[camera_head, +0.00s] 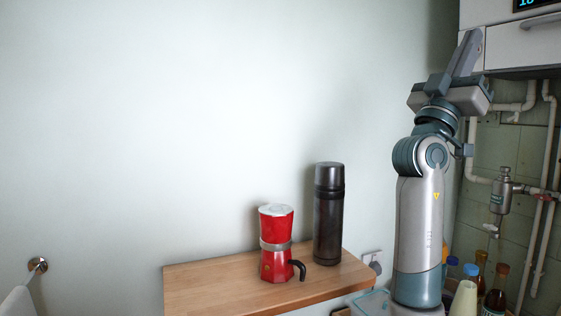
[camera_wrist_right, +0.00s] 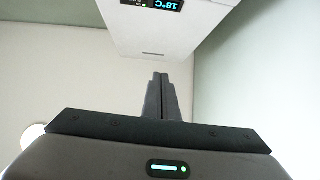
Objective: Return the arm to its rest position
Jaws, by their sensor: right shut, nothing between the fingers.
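My right arm stands upright at the right of the head view. Its gripper (camera_head: 465,52) points up, beside the white boiler-like unit (camera_head: 520,42) at the top right. In the right wrist view the two dark fingers (camera_wrist_right: 162,97) are together with nothing between them. The unit (camera_wrist_right: 170,27) shows there upside down with an 18°C display. My left gripper is in neither view.
A wooden shelf (camera_head: 215,280) carries a red moka pot (camera_head: 275,245) and a dark flask (camera_head: 328,215). White pipes (camera_head: 549,150) run behind.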

